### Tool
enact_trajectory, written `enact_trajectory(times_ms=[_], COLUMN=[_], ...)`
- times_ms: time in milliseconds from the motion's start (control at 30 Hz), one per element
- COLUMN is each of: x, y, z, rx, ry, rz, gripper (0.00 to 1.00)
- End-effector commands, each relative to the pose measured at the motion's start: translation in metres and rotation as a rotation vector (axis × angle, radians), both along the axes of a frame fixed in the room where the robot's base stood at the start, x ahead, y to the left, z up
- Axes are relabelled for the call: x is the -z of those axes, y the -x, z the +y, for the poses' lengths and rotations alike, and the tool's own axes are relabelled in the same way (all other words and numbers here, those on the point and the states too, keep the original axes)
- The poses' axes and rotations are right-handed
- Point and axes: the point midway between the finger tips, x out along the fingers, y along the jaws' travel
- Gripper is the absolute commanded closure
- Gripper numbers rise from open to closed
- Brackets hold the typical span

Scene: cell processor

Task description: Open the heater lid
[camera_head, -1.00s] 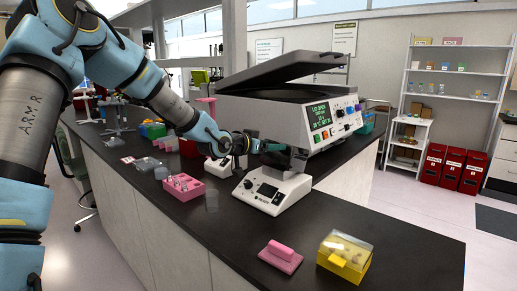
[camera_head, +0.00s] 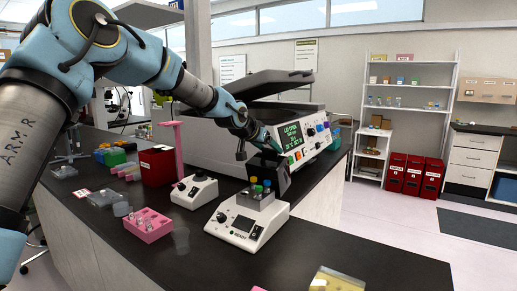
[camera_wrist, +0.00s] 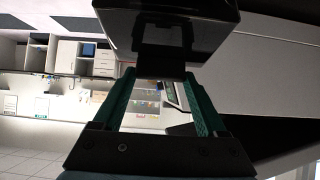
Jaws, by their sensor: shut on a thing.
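The heater (camera_head: 242,232) is a small white unit with a dark screen on the bench. Its metal block (camera_head: 252,201) holds capped tubes (camera_head: 260,187), showing blue, green and red-orange caps. The black heater lid (camera_head: 284,178) is tilted up steeply behind the tubes, so the block is uncovered. My gripper (camera_head: 266,143) is at the top of the lid. In the wrist view the green fingers of my gripper (camera_wrist: 160,80) close on the dark tab of the lid (camera_wrist: 165,35). The lid's hinge is hidden.
A large machine (camera_head: 313,128) reading "LID OPEN" stands just behind, its grey lid raised. A small white device (camera_head: 194,190), a pink rack (camera_head: 148,225) and a red box (camera_head: 158,166) are to the left. The front right bench is mostly clear, with a yellow box (camera_head: 338,282).

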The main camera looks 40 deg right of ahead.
Motion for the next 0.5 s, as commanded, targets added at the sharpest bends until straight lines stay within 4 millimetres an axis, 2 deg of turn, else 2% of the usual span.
enact_trajectory(times_ms=[33,500], x=[-0.008,-0.004], y=[0.002,0.003], z=[-0.007,-0.021], rx=[0.002,0.000], ry=[-0.013,-0.018], rz=[0.000,0.002], gripper=[1.00,1.00])
